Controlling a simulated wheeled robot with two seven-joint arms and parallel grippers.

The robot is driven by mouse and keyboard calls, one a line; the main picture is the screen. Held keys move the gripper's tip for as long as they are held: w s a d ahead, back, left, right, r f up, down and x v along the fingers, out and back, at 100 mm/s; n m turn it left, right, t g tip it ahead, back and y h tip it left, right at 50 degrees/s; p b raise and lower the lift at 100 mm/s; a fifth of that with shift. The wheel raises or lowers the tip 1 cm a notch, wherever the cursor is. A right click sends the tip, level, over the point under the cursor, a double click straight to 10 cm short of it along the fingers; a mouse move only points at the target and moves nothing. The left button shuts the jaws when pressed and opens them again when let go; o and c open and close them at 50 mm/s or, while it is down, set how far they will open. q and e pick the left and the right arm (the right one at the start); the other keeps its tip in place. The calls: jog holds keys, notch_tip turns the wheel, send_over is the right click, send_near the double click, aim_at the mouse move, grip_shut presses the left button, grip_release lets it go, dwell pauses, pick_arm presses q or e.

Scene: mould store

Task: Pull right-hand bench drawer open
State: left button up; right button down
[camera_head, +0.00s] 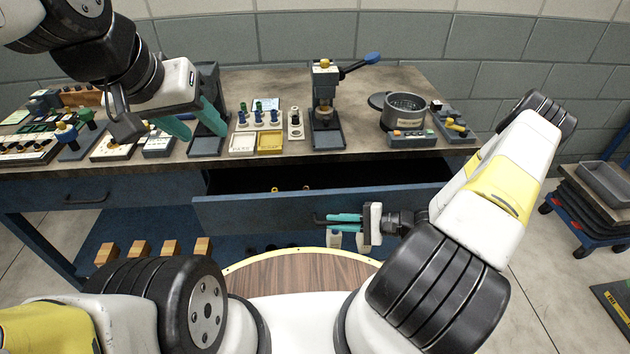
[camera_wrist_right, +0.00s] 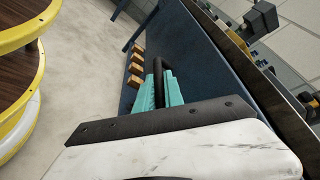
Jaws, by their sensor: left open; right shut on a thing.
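The right-hand bench drawer (camera_head: 405,202) is pulled out from the bench, and its dark inside shows with a few small yellowish things in it. Its blue front also shows in the right wrist view (camera_wrist_right: 205,60). My right gripper (camera_head: 335,218) is at the middle of the drawer front, its teal fingers shut on the dark bar handle (camera_wrist_right: 158,75). The fingers hide part of the handle. My left gripper (camera_head: 190,128) is open and empty above the left part of the bench top, its teal fingers apart.
The bench top (camera_head: 350,145) carries a lever press (camera_head: 325,105), a round pot (camera_head: 404,108), small trays and bottles. The closed left drawer (camera_head: 110,192) is beside the open one. Wooden blocks (camera_head: 140,248) are below the bench. A cart (camera_head: 590,200) stands at right.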

jog(key=s, duration=1.4)
jog(key=shift+s, duration=0.35)
jog(key=c, duration=1.7)
grip_release()
jog(key=v, duration=0.7)
jog(key=shift+s+d, duration=0.1)
jog(key=shift+d, duration=0.3)
